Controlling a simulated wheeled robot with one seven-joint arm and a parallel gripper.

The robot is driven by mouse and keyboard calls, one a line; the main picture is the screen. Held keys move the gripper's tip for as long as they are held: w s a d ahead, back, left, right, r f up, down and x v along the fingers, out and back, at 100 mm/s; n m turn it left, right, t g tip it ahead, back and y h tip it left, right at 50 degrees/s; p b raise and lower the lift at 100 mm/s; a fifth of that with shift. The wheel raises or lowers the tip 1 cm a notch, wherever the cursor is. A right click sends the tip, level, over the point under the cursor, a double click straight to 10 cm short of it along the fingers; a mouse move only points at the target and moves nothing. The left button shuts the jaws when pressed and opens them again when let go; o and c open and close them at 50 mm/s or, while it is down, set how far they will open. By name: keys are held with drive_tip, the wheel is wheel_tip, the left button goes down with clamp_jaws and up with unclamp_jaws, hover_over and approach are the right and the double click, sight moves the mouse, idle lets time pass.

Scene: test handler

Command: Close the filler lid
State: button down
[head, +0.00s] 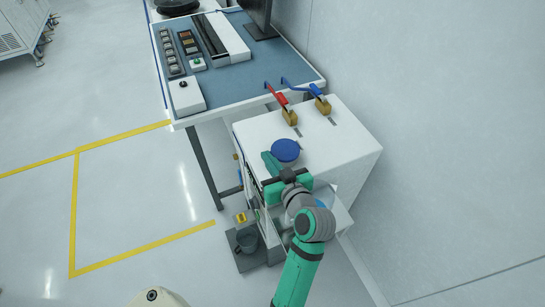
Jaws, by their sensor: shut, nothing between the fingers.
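A round dark blue lid (286,149), which looks like the filler lid, is at the top of the white cabinet (345,150), near its front left edge. I cannot tell whether it lies flat or stands partly raised. My gripper (270,162), green and dark grey, is shut and empty, just left of and in front of the lid. From this view I cannot tell whether it touches the lid. My arm hides part of the cabinet's front, and the lid's hinge and opening do not show clearly.
A red-handled valve (280,99) and a blue-handled valve (320,97) rise at the cabinet's back. Behind stands a blue-topped bench (240,80) with switch boxes. A wall (430,130) is close on the right. A grey container (247,241) stands on the floor; open floor lies left.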

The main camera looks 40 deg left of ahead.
drive_tip(key=shift+r, duration=0.1)
drive_tip(key=s+d+r, duration=0.4)
drive_tip(key=d+r, duration=0.2)
drive_tip(key=d, duration=0.2)
drive_tip(key=shift+s+d+r, duration=0.15)
drive_tip(key=shift+s+d, duration=0.05)
drive_tip(key=shift+d, duration=0.15)
